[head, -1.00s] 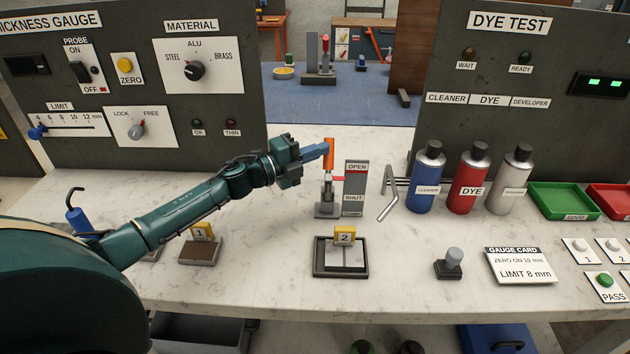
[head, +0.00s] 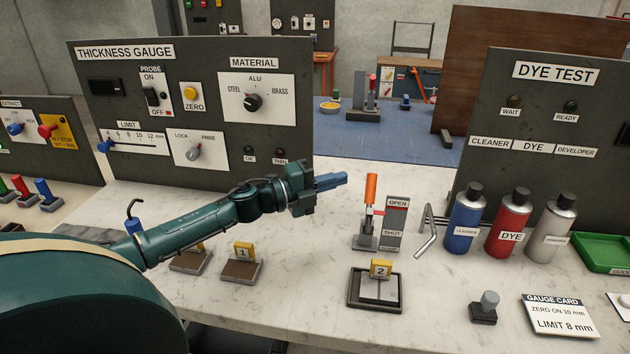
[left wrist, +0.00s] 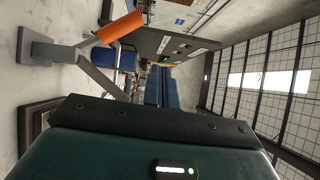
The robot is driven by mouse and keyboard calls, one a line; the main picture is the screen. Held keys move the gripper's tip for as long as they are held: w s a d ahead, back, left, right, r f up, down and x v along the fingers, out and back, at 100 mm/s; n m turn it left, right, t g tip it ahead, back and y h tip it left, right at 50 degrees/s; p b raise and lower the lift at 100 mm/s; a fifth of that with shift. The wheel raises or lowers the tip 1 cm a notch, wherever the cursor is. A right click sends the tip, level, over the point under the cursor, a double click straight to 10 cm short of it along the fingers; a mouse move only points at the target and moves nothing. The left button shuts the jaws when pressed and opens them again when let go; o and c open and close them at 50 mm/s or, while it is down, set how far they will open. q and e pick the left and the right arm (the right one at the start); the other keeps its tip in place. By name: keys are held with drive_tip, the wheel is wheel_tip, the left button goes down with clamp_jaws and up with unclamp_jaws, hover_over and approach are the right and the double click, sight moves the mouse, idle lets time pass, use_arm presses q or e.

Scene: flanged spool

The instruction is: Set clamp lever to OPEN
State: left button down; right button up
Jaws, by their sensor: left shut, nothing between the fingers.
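The clamp lever (head: 371,188) has an orange handle and stands nearly upright on its grey metal base. A sign (head: 395,213) beside it reads OPEN at the top and SHUT lower down. The red pointer (head: 377,212) sits just below the level of the word OPEN. My left gripper (head: 345,178) is shut and empty, to the left of the orange handle with a small gap between them. In the left wrist view the orange handle (left wrist: 119,28) shows at the upper left, clear of the blue fingers (left wrist: 160,88). My right gripper is not in view.
A block marked 2 (head: 380,270) sits in a dark tray in front of the clamp. A block marked 1 (head: 243,252) lies to the left. A bent metal rod (head: 427,243) and spray cans (head: 466,217) stand to the right. The thickness gauge panel (head: 190,110) stands behind my arm.

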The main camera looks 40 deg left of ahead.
use_arm(q)
drive_tip(key=s+a, duration=0.1)
drive_tip(key=s+r, duration=0.1)
drive_tip(key=s+a, duration=0.1)
drive_tip(key=shift+s+a+r+b, duration=0.15)
drive_tip(key=shift+a+r+b, duration=0.1)
drive_tip(key=shift+a+b, duration=0.05)
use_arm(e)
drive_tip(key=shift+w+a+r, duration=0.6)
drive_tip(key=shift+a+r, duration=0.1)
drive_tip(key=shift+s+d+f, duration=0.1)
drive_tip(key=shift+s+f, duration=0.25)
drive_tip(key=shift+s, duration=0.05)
